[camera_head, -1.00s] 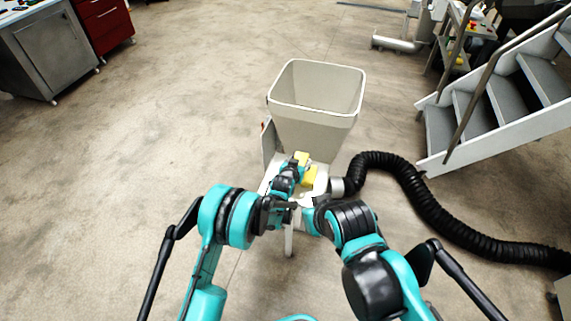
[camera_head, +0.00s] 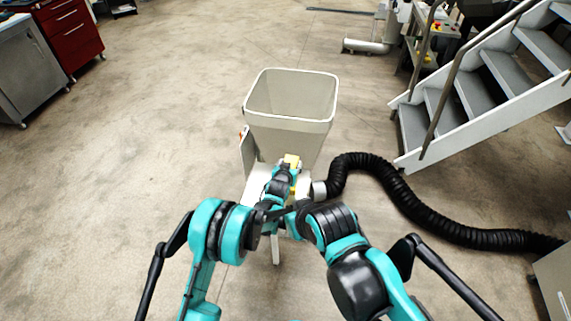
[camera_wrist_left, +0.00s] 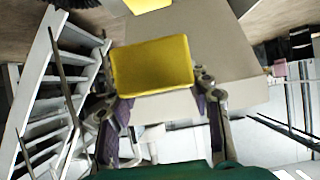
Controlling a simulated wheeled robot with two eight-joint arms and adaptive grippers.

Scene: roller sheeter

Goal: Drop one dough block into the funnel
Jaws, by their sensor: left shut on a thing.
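A yellow dough block (camera_head: 291,160) is held in my left gripper (camera_head: 287,168) in front of the funnel's lower wall. In the left wrist view the held block (camera_wrist_left: 150,67) sits between the two fingers of the left gripper (camera_wrist_left: 155,95). The funnel (camera_head: 290,124) is a large beige square hopper, open at the top, and the block is below its rim. Another yellow block (camera_wrist_left: 148,4) is cut off at the top edge of the wrist view. My right gripper's fingers are hidden among the arm links in the head view.
A white machine surface (camera_head: 256,180) lies under the funnel. A black corrugated hose (camera_head: 400,200) curves away to the right. Grey stairs with a rail (camera_head: 480,95) stand at the right, and a red cabinet (camera_head: 75,35) at the far left. The floor at left is clear.

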